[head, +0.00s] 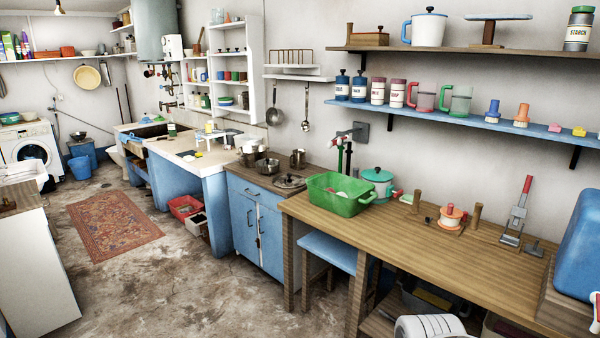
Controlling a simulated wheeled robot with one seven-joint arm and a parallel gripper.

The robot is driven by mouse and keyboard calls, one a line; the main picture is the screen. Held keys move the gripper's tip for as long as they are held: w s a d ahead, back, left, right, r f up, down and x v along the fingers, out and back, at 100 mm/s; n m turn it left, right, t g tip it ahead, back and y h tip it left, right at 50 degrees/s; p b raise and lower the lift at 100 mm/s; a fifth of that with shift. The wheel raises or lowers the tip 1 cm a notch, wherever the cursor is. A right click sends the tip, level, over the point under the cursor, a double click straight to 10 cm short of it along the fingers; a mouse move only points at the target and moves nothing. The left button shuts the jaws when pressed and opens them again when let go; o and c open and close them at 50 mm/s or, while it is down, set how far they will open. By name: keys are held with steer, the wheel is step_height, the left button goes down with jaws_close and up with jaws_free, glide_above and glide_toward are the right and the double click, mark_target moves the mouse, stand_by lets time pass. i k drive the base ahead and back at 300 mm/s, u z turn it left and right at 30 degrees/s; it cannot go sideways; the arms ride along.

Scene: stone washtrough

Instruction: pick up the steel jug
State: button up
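A small steel vessel that looks like the steel jug (297,159) stands upright on the brown top of the blue cabinet (262,218), near the wall. It is small in the head view, so its handle and spout are hard to make out. A steel pan with a lid (289,181) sits just in front of it. Steel pots (266,166) stand to its left.
A green basin (341,206) and a teal lidded pot (377,181) stand to the right on the wooden table (460,246). A blue stool (329,250) is below the table's left end. Open floor (190,280) lies in front of the cabinet.

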mark_target(299, 158)
steer(key=u, duration=0.55)
steer(key=i, duration=2.1)
steer(key=u, duration=0.55)
steer(key=i, duration=2.5)
steer(key=z, duration=0.3)
steer(key=i, duration=0.8)
steer(key=z, duration=0.1)
